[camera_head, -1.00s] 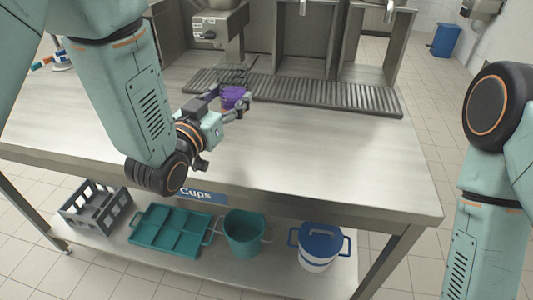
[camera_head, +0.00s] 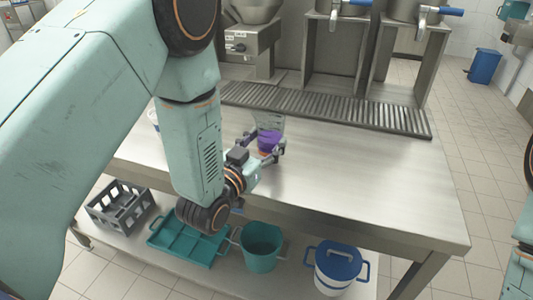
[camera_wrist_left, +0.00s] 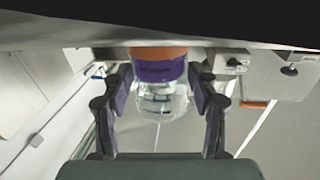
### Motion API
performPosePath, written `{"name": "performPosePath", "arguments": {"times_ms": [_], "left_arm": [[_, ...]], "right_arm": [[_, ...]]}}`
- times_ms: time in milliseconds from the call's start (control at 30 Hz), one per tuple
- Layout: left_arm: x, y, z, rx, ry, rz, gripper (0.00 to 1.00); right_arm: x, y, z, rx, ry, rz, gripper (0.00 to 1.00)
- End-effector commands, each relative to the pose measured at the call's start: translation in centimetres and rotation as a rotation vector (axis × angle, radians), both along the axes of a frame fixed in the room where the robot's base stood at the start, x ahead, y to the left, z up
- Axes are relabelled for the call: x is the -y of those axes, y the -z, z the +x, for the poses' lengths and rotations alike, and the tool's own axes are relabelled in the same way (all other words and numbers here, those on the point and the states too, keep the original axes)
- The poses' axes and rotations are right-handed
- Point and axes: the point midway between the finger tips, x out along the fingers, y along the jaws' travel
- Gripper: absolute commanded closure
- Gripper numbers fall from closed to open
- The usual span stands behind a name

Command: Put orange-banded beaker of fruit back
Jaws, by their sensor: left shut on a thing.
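The beaker (camera_head: 268,138) is clear with a purple band and an orange part at its lower end. My left gripper (camera_head: 270,150) is shut on it and holds it upright over the steel table (camera_head: 350,170). In the left wrist view the beaker (camera_wrist_left: 160,72) sits between the two fingers (camera_wrist_left: 160,100), with its orange part at the top of the picture. Whether its base touches the table, I cannot tell. What is inside the clear part is too blurred to tell. My right gripper is not in view.
A ribbed drain strip (camera_head: 330,108) runs along the back of the table, before steel machines (camera_head: 249,50). The table's right side is clear.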

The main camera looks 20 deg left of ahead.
Motion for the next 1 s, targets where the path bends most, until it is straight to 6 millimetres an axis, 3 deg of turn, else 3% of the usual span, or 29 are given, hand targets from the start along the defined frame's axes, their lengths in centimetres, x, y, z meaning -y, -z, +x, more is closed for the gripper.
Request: {"name": "performPosePath", "arguments": {"times_ms": [167,600,633,867,1000], "left_arm": [[0.2,2.7,0.0,-0.001,0.001,0.0,0.81],[0.3,3.2,0.0,0.0,0.002,0.0,0.81],[0.3,3.2,-0.1,-0.002,0.002,0.0,0.39],[0.3,3.1,-0.1,-0.002,0.002,0.0,0.2],[0.3,3.1,-0.1,-0.002,0.002,0.0,0.18]], "right_arm": [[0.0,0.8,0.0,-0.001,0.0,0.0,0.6],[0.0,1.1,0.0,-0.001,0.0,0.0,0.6],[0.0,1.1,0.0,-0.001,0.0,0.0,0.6],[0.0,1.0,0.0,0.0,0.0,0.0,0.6],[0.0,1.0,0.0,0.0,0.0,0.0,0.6]]}}
